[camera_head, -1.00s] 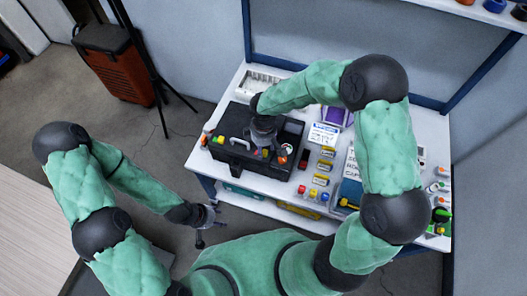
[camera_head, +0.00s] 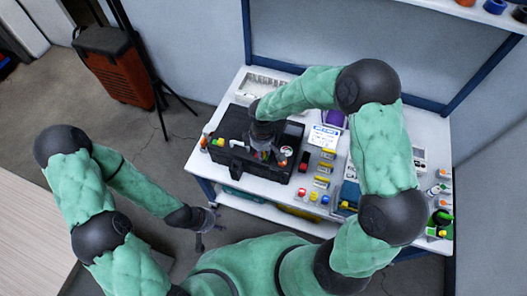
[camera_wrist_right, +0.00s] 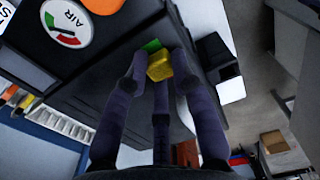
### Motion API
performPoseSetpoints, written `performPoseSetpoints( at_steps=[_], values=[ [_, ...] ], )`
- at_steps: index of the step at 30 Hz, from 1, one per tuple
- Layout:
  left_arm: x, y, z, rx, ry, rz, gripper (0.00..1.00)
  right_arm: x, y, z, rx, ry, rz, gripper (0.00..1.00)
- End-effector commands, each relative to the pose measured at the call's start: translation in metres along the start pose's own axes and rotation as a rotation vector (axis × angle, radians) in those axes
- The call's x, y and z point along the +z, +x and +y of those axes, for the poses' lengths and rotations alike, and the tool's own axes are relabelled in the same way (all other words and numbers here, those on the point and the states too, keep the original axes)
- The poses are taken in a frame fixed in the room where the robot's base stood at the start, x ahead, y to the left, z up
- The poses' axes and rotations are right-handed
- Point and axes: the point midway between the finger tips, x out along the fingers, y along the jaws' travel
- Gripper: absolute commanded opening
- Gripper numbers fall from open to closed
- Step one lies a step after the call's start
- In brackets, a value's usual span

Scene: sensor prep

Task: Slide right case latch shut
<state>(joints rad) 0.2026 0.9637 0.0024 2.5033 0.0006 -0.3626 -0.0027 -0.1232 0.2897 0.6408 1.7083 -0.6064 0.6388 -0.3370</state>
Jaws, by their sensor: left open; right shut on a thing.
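The black case (camera_head: 232,122) lies on the white workbench, and its dark side also fills much of the right wrist view (camera_wrist_right: 85,85). My right gripper (camera_head: 264,148) is over the front right part of the case. In the right wrist view my right gripper (camera_wrist_right: 160,68) has its fingertips closed around a small yellow latch piece (camera_wrist_right: 160,66), with a green patch (camera_wrist_right: 152,45) beside it. The fingers partly hide the latch, and I cannot tell how far it is slid. My left gripper (camera_head: 207,224) is open and empty, off the bench's front edge.
A round AIR gauge (camera_wrist_right: 68,22) sits close to my right fingers. Yellow tags and small coloured caps (camera_head: 313,195) stand right of the case. A white tray (camera_head: 262,88) is behind it.

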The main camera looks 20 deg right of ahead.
Motion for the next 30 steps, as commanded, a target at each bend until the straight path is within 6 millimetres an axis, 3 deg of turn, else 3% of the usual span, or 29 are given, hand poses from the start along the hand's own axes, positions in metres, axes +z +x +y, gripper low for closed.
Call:
performPoseSetpoints(
  at_steps=[6, 13, 14, 16, 30],
  values=[
    [0.0, -0.005, 0.002, 0.0, 0.0, 0.0, 0.49, -0.023, -0.001, 0.0, 0.002, -0.003, 0.002, 0.0],
    [0.0, -0.004, 0.001, 0.0, 0.0, 0.0, 0.49, -0.025, -0.001, 0.0, 0.003, -0.001, 0.008, 0.0],
    [0.0, -0.004, 0.001, 0.0, 0.0, 0.0, 0.49, -0.026, -0.001, 0.0, 0.004, -0.001, 0.008, 0.28],
    [0.0, -0.004, 0.001, 0.0, 0.0, 0.0, 0.49, -0.026, -0.001, 0.001, 0.004, -0.001, 0.008, 0.48],
    [0.0, -0.004, 0.001, 0.0, 0.0, 0.0, 0.49, -0.024, -0.001, 0.001, 0.004, -0.001, 0.006, 0.49]
  ],
)
